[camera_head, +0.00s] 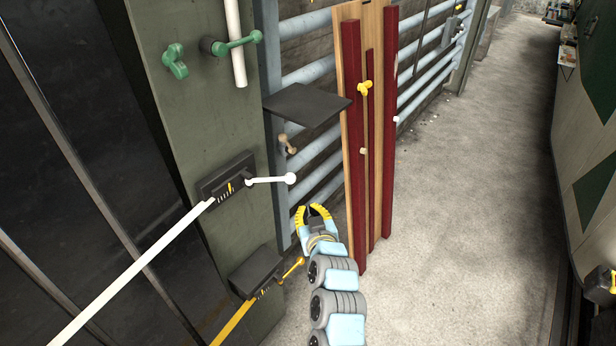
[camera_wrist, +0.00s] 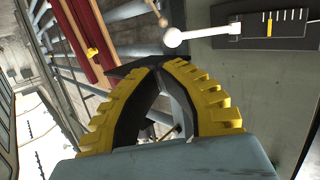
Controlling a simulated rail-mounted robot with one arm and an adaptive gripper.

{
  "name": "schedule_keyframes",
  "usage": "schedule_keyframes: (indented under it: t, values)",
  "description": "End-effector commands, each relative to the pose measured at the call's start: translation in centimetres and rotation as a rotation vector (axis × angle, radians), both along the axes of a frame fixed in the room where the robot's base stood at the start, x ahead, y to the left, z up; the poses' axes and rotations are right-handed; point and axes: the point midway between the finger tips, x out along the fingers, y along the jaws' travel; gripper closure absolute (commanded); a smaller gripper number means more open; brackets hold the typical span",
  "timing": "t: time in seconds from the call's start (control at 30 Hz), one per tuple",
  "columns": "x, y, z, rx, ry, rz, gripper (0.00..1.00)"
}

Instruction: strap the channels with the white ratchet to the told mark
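The white ratchet has a dark housing (camera_head: 228,178) on the green-grey post, with a white strap (camera_head: 135,268) running down left from it. Its white lever (camera_head: 268,181) points right and ends in a ball. In the wrist view the lever (camera_wrist: 205,34) lies beside a scale (camera_wrist: 283,22) with white ticks and one yellow mark. Red upright bars (camera_head: 354,140), perhaps the channels, stand with wooden boards by the pipes. They also show in the wrist view (camera_wrist: 88,40). My gripper (camera_head: 308,208) is empty, right of and below the lever's ball. Its fingertips meet in the wrist view (camera_wrist: 158,67).
A second ratchet (camera_head: 256,270) with a yellow lever (camera_head: 292,269) and yellow strap sits below. A tan knob (camera_head: 287,144) lies between shelf and gripper. The concrete floor (camera_head: 470,200) is clear to the right.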

Motion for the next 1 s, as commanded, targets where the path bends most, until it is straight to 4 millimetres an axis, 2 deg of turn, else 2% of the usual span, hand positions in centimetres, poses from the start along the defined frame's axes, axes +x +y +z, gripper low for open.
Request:
schedule_keyframes:
  t: [0.03, 0.1, 0.33, 1.0]
  values:
    - [-0.3, 0.1, 0.9, 0.038, -0.003, 0.018, 1.00]
    - [-0.6, 0.5, 1.5, 0.074, -0.006, 0.041, 1.00]
    - [-0.3, 1.1, 1.8, 0.104, -0.007, 0.064, 1.00]
    - [5.9, 2.5, 0.5, 0.101, -0.003, 0.063, 1.00]
